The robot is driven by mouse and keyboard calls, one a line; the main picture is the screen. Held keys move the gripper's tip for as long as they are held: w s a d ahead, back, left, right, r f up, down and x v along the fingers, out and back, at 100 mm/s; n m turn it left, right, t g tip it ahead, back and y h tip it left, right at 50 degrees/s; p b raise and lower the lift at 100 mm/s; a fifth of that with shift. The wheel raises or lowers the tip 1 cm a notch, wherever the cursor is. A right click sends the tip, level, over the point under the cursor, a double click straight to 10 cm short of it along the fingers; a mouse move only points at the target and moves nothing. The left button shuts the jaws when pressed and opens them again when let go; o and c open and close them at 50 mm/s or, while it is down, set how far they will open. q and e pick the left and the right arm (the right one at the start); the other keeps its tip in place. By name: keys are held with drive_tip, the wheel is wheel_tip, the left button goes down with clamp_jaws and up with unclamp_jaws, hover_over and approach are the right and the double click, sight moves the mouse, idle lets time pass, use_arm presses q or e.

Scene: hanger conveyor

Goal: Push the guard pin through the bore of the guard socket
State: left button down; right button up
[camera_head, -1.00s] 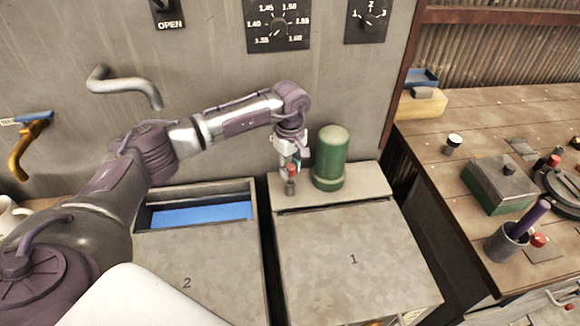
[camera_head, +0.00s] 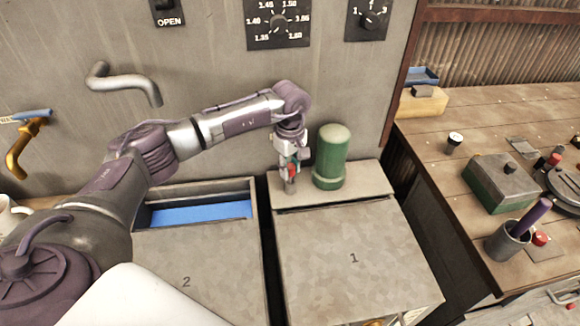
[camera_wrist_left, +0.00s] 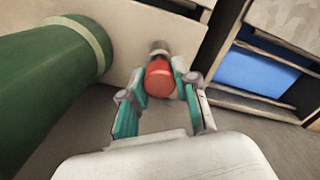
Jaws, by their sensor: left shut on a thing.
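The guard pin shows as a red head (camera_wrist_left: 160,78) in the left wrist view, between my left gripper's teal fingers. In the head view its red part (camera_head: 296,167) is partly hidden by the fingers. My left gripper (camera_head: 290,173) points down and is shut on the pin. The guard socket, a small grey upright cylinder (camera_head: 290,187), stands on the ledge behind lid 1, just under the pin. It also shows beyond the red head (camera_wrist_left: 159,47). How deep the pin sits in the bore is hidden. My right gripper is not in view.
A green cylinder (camera_head: 331,158) stands close to the right of the gripper. Box 1's lid (camera_head: 350,262) lies in front, and open box 2 (camera_head: 252,188) with blue inside is at left. The grey wall (camera_head: 210,60) rises behind. A wooden bench (camera_head: 430,150) is at right.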

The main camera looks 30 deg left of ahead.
use_arm(q)
drive_tip(key=shift+f+b, duration=0.75)
drive_tip(key=shift+f, duration=0.2)
drive_tip(key=c, duration=1.1)
unclamp_jaws()
drive_tip(key=shift+o, duration=0.2)
drive_tip(key=o, duration=0.5)
wheel_tip(320, 180, up, 12)
drive_tip(key=shift+r, duration=0.1)
